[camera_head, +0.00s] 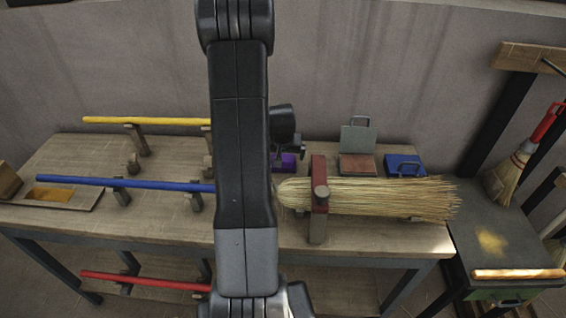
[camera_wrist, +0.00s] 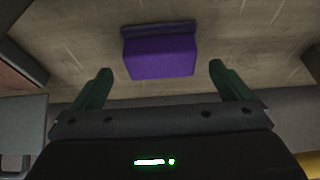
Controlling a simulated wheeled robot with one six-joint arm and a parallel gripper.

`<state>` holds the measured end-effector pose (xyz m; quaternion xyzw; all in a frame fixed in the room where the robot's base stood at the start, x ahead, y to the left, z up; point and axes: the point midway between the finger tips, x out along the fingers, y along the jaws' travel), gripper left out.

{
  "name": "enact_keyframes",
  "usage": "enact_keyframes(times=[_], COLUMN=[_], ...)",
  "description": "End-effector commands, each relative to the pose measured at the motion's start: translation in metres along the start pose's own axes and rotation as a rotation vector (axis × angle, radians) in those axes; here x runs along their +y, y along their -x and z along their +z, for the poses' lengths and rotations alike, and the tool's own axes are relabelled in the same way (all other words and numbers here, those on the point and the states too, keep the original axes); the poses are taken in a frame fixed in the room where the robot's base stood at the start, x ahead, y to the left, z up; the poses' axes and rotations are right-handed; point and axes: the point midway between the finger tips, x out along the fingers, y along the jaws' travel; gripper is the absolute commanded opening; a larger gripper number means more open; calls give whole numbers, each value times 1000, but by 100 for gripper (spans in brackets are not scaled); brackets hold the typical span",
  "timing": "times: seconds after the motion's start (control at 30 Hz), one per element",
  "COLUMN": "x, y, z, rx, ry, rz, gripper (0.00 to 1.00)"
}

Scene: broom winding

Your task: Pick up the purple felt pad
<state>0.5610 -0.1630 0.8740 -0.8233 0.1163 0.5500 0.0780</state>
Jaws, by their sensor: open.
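The purple felt pad (camera_wrist: 160,57) is a small block on the wooden bench in the wrist view, with a darker purple strip along its far edge. My gripper (camera_wrist: 160,80) is open, and its two dark green fingers stand apart on either side of the pad's near edge. In the head view the pad (camera_head: 288,161) shows only in part behind my arm, at the back of the bench. My gripper (camera_head: 290,150) is there too, mostly hidden.
The workbench (camera_head: 350,243) holds a straw broom head (camera_head: 370,196) in a red clamp (camera_head: 319,184). A grey-lidded box (camera_head: 357,140) and a blue box (camera_head: 404,165) stand right of the pad. Yellow (camera_head: 150,121) and blue (camera_head: 130,184) handles rest on supports at left.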

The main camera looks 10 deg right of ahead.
Motion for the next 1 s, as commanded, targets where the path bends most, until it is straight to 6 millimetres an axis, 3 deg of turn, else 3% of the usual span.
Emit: enact_keyframes(times=[0.27, 0.57, 0.6, 0.8, 1.0], x=[-1, -1, -1, -1, -1], y=[-30, -34, -34, -34, -34], z=[1, 1, 1, 1, 1], rx=[-2, 1, 1, 0, 1], ry=[2, 1, 1, 1, 1], rz=[0, 0, 0, 0, 0], gripper=[98, 98, 96, 58, 58])
